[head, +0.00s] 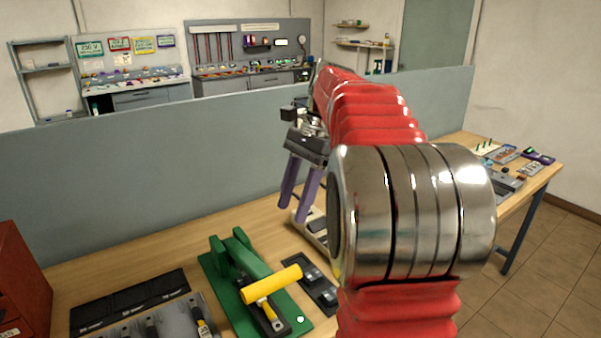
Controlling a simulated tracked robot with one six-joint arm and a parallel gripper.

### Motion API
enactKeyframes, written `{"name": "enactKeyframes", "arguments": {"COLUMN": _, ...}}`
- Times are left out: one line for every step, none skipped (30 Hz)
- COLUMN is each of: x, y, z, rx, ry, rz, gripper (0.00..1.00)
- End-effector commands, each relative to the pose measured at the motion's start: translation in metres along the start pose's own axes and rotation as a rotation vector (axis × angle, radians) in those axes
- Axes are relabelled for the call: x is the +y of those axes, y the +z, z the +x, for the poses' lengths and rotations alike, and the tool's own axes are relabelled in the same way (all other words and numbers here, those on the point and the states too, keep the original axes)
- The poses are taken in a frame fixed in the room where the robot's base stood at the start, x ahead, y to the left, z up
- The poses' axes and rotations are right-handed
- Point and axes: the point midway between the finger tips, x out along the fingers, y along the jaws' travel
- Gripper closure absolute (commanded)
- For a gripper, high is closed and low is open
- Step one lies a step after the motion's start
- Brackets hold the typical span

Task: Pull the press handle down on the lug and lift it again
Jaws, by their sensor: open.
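The press is a green frame (238,254) on a green base plate on the wooden bench, at the lower middle of the head view. Its handle is a thick yellow bar (262,287), lying slanted above the base, on a yellow and dark lever. I cannot make out the lug; it may be hidden under the handle. My gripper (294,213) has two purple fingers pointing down, open and apart, with nothing seen between them. It is behind and to the right of the press, apart from the handle. My red and steel arm hides the bench right of it.
A dark plate with small metal parts (314,281) lies just right of the press. A grey tray of tools (160,325) and a black mat (130,300) lie to its left. A red cabinet (20,285) stands far left. A grey partition (150,160) rises behind the bench.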

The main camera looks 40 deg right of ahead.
Motion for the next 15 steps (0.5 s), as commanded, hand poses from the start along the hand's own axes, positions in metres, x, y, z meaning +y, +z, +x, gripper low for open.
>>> {"name": "enactKeyframes", "arguments": {"x": -0.001, "y": 0.0, "z": -0.003, "rx": 0.001, "ry": -0.002, "rz": 0.0, "gripper": 0.55}}
{"name": "enactKeyframes", "arguments": {"x": -0.001, "y": 0.0, "z": -0.004, "rx": 0.001, "ry": -0.002, "rz": 0.0, "gripper": 0.55}}
{"name": "enactKeyframes", "arguments": {"x": -0.001, "y": 0.0, "z": -0.006, "rx": 0.001, "ry": -0.002, "rz": 0.0, "gripper": 0.55}}
{"name": "enactKeyframes", "arguments": {"x": -0.001, "y": 0.0, "z": -0.007, "rx": 0.001, "ry": -0.001, "rz": 0.0, "gripper": 0.55}}
{"name": "enactKeyframes", "arguments": {"x": -0.001, "y": 0.0, "z": -0.009, "rx": 0.001, "ry": -0.001, "rz": 0.0, "gripper": 0.55}}
{"name": "enactKeyframes", "arguments": {"x": -0.002, "y": 0.0, "z": -0.011, "rx": 0.001, "ry": -0.001, "rz": 0.0, "gripper": 0.55}}
{"name": "enactKeyframes", "arguments": {"x": -0.002, "y": 0.0, "z": -0.013, "rx": 0.001, "ry": -0.001, "rz": 0.0, "gripper": 0.55}}
{"name": "enactKeyframes", "arguments": {"x": -0.002, "y": 0.0, "z": -0.014, "rx": 0.0, "ry": -0.001, "rz": 0.0, "gripper": 0.55}}
{"name": "enactKeyframes", "arguments": {"x": -0.003, "y": 0.0, "z": -0.016, "rx": 0.0, "ry": -0.001, "rz": 0.0, "gripper": 0.55}}
{"name": "enactKeyframes", "arguments": {"x": -0.003, "y": 0.0, "z": -0.017, "rx": 0.001, "ry": -0.001, "rz": 0.0, "gripper": 0.55}}
{"name": "enactKeyframes", "arguments": {"x": -0.003, "y": 0.0, "z": -0.019, "rx": 0.001, "ry": -0.001, "rz": 0.0, "gripper": 0.55}}
{"name": "enactKeyframes", "arguments": {"x": -0.004, "y": 0.0, "z": -0.021, "rx": 0.001, "ry": -0.001, "rz": 0.0, "gripper": 0.55}}
{"name": "enactKeyframes", "arguments": {"x": -0.004, "y": 0.0, "z": -0.022, "rx": 0.0, "ry": -0.001, "rz": 0.001, "gripper": 0.55}}
{"name": "enactKeyframes", "arguments": {"x": -0.004, "y": 0.0, "z": -0.023, "rx": 0.0, "ry": 0.0, "rz": 0.001, "gripper": 0.55}}
{"name": "enactKeyframes", "arguments": {"x": -0.004, "y": 0.0, "z": -0.025, "rx": 0.0, "ry": -0.001, "rz": 0.001, "gripper": 0.55}}
